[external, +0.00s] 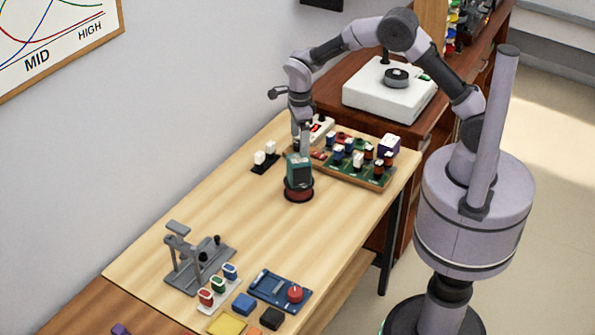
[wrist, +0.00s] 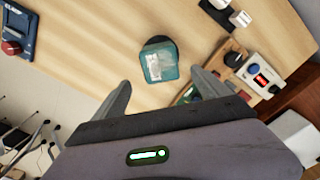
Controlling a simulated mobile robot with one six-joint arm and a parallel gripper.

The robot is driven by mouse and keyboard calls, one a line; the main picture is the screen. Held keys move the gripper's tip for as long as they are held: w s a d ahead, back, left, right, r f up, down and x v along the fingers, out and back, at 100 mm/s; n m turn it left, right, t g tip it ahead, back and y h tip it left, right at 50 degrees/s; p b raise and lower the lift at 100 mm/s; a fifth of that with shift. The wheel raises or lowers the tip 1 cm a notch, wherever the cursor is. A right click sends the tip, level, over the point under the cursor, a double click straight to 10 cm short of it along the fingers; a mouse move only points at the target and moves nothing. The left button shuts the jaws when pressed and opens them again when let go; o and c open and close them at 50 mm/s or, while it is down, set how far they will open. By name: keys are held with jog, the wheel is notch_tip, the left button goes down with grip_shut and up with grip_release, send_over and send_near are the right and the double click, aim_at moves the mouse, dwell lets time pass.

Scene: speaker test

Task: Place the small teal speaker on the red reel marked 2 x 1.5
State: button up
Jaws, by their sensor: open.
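The small teal speaker (external: 299,170) stands upright on top of the red reel (external: 299,195) on the wooden table. The reel's marking cannot be read. My gripper (external: 302,149) is directly above the speaker, pointing down. In the wrist view the speaker (wrist: 160,65) shows a pale worn patch on its top and lies beyond and between the spread fingers of my gripper (wrist: 161,82). The fingers are open and hold nothing. A dark rounded edge shows behind the speaker there; the rest of the reel is hidden.
A board with several colored parts (external: 377,182) stands close behind and right of the reel. A white switch block (external: 265,157) is to its left. A grey stand (external: 190,270) and blue board (external: 275,290) are at the front. The table middle is clear.

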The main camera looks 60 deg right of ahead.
jog(key=s+d+r+n+t+y, duration=0.1)
jog(key=s+r+n, duration=0.35)
jog(key=r, duration=0.35)
jog(key=s+d+r+n+t, duration=0.1)
jog(key=s+d+r+n, duration=0.1)
jog(key=s+r+n, duration=0.45)
jog(key=s+r+n+t, duration=0.2)
jog(key=s+n, duration=0.3)
jog(key=s, duration=0.4)
jog(key=s+d+r+n+t+y, duration=0.1)
jog(key=s+r+n, duration=0.3)
jog(key=s, duration=0.5)
jog(key=shift+s+d+r+n+t, duration=0.2)
jog(key=shift+s+d+n+t, duration=0.15)
jog(key=shift+n, duration=0.85)
notch_tip(320, 180, down, 7)
jog(key=b, duration=0.7)
jog(key=shift+a+f, duration=0.1)
